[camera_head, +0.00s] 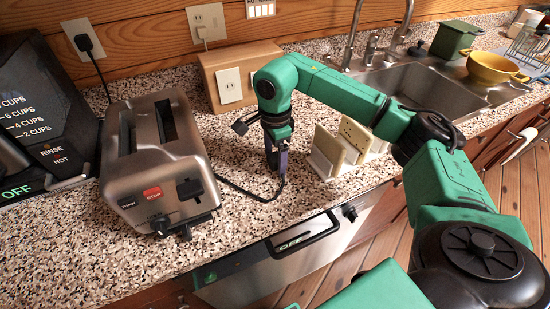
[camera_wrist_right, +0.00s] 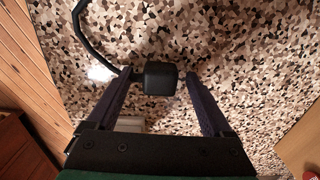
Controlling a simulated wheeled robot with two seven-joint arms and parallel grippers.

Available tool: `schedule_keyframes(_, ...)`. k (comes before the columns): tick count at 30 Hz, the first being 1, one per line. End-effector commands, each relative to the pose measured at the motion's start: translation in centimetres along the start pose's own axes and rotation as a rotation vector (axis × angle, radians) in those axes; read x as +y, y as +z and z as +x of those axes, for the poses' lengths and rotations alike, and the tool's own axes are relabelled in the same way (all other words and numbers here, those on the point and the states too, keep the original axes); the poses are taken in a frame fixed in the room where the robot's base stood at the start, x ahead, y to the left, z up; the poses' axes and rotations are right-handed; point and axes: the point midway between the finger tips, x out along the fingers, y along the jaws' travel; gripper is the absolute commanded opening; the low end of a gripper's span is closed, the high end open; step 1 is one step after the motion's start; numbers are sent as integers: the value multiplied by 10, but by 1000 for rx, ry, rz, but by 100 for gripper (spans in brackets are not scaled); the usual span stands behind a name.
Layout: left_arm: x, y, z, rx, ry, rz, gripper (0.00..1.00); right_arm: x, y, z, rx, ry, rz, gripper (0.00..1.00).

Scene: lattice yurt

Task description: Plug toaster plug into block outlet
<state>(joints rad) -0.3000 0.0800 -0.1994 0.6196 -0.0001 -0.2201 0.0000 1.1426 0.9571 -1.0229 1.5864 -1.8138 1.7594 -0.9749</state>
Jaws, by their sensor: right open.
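The silver toaster (camera_head: 160,165) stands on the speckled counter at the left in the head view. Its black cord (camera_head: 235,188) runs right along the counter to my right gripper (camera_head: 276,170). In the right wrist view the black plug (camera_wrist_right: 160,78) lies between the two purple fingertips of my right gripper (camera_wrist_right: 158,82), with a gap at the right finger; the gripper is open. The plug is hidden by the fingers in the head view. The wooden block outlet (camera_head: 215,69) stands against the wall behind the gripper, with a pale socket plate (camera_head: 229,86) on its front. My left gripper is not in view.
A beige slotted rack (camera_head: 328,150) stands close right of the gripper. A black coffee machine (camera_head: 40,110) is left of the toaster. The sink (camera_head: 415,88) and a yellow bowl (camera_head: 492,68) are at the right. The counter between toaster and gripper is clear apart from the cord.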

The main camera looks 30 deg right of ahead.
Motion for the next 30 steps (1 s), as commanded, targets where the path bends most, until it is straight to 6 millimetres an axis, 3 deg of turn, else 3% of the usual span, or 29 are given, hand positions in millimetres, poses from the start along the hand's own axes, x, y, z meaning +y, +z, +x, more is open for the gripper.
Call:
schedule_keyframes(6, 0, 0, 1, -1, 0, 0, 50, 0, 0, 0, 0, 0, 0, 85)
schedule_keyframes(8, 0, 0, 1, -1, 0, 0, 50, 0, 0, 0, 0, 0, 0, 66)
schedule_keyframes(13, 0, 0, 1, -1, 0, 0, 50, 0, 0, 0, 0, 0, 0, 1)
schedule_keyframes(23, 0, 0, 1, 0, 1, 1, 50, 0, 0, -3, 0, 0, 1, 0)
schedule_keyframes(30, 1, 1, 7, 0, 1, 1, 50, -1, 0, -33, -1, -5, 1, 0)
